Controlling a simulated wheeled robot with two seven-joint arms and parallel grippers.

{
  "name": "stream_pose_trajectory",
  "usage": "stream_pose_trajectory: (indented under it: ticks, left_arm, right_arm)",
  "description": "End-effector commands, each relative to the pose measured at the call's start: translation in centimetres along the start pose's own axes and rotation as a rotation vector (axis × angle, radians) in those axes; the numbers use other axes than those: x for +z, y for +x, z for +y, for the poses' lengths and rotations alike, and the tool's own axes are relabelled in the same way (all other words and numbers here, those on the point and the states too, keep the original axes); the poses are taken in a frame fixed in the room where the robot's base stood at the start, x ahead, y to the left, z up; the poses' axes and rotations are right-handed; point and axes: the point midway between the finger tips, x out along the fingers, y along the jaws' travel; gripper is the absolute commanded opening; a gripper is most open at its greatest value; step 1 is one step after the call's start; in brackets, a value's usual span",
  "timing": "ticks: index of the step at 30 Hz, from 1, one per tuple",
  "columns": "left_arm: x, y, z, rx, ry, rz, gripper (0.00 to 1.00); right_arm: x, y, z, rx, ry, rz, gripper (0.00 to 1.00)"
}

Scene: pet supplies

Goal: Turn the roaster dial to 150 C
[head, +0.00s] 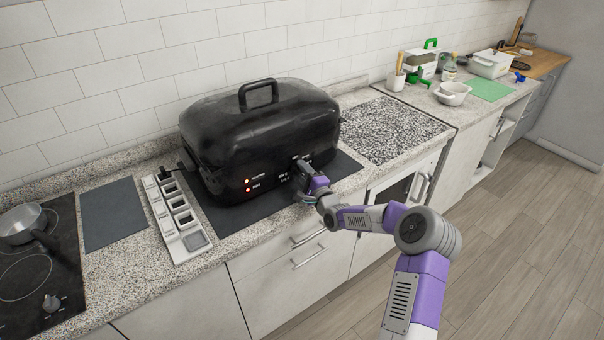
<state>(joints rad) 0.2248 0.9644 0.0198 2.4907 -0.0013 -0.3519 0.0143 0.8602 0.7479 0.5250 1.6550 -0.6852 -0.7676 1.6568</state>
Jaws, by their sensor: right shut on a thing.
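The black roaster (262,128) stands on a dark mat on the counter, its domed lid closed with a handle on top. Two small orange lights glow on its front panel. My right gripper (300,176) is at the right part of that front panel, shut on the roaster dial. The dial is hidden behind the gripper, so its setting cannot be read. The markings on the panel are too small to read. My left gripper is not in view.
A pan (22,224) sits on the cooktop at far left. A white bowl (453,93) and other items stand on the far right counter. Bare speckled counter lies in front of the mat.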

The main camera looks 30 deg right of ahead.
Motion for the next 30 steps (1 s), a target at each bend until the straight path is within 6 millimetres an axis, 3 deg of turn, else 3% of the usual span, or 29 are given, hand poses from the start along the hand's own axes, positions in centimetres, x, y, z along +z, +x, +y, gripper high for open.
stream_pose_trajectory:
  ticks: [2, 3, 8, 19, 30]
  left_arm:
    - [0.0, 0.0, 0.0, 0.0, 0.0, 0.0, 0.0]
    - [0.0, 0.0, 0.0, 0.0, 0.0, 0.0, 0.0]
    - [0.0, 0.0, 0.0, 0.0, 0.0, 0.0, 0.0]
    - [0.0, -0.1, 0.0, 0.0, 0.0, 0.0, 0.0]
    - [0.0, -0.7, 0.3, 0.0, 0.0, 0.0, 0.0]
  right_arm:
    - [0.1, 0.0, 0.0, 0.0, 0.0, -0.002, 0.14]
    - [0.1, 0.0, 0.0, 0.0, -0.001, -0.002, 0.46]
    - [0.1, 0.0, 0.0, 0.0, -0.001, -0.002, 0.7]
    - [0.0, -0.5, -0.1, 0.0, -0.003, 0.0, 0.7]
    - [0.0, -5.8, -0.1, 0.001, -0.001, 0.0, 0.7]
